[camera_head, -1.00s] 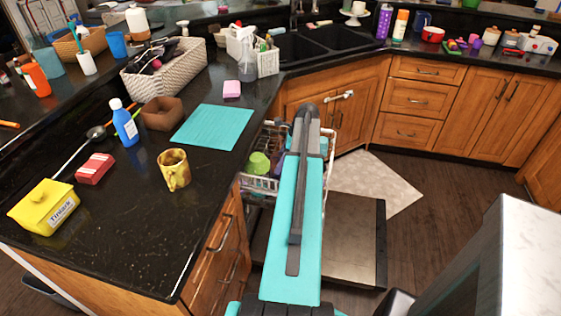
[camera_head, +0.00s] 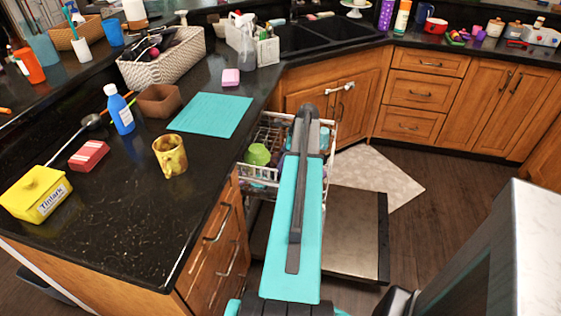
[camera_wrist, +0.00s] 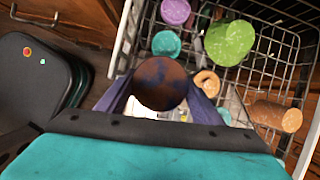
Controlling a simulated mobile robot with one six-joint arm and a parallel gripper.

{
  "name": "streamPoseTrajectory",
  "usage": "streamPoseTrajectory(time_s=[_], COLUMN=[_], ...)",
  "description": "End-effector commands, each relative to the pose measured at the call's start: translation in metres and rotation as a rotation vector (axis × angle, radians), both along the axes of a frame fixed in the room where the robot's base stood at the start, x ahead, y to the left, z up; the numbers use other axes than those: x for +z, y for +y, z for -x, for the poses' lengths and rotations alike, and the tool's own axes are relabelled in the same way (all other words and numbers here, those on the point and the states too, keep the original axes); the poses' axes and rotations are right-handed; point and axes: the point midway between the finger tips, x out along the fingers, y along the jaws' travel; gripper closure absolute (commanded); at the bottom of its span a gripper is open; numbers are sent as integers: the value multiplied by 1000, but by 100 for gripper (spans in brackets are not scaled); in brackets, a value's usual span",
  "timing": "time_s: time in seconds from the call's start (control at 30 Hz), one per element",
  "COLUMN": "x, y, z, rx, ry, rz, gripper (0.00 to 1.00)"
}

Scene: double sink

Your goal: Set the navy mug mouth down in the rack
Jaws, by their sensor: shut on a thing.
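My gripper (camera_wrist: 160,98) is shut on a round dark thing, which I take for the navy mug (camera_wrist: 160,82). Its round face is dark with brown and bluish tones and is turned to the wrist camera; I cannot tell whether this is its base or its mouth. In the wrist view the white wire rack (camera_wrist: 262,22) lies beyond and to the right, and the mug shows near its left side. How high the mug is over the rack is unclear. In the head view the rack (camera_head: 259,181) is partly behind my arm, which hides gripper and mug.
The rack holds a green cup (camera_wrist: 229,43), a teal cup (camera_wrist: 166,43), a purple cup (camera_wrist: 176,11), a tan ring-shaped thing (camera_wrist: 207,83) and a brown cylinder (camera_wrist: 275,115). The open dishwasher door (camera_head: 352,235) lies below. A yellow mug (camera_head: 170,156) stands on the left counter.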

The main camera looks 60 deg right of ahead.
Motion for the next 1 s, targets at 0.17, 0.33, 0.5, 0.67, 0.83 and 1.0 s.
streamPoseTrajectory(time_s=[0.17, 0.33, 0.5, 0.67, 0.83, 1.0], x=[-13, -23, -31, -41, -50, -61], y=[0, 0, 0, 0, 0, 0], z=[0, 0, 0, 0, 0, 0], rx=[0, 0, -1, 0, 0, -1], ry=[-1, -1, -1, -1, -1, -1], rz=[0, 0, -1, 0, 0, -1], gripper=[75, 75, 75, 75, 75, 75])
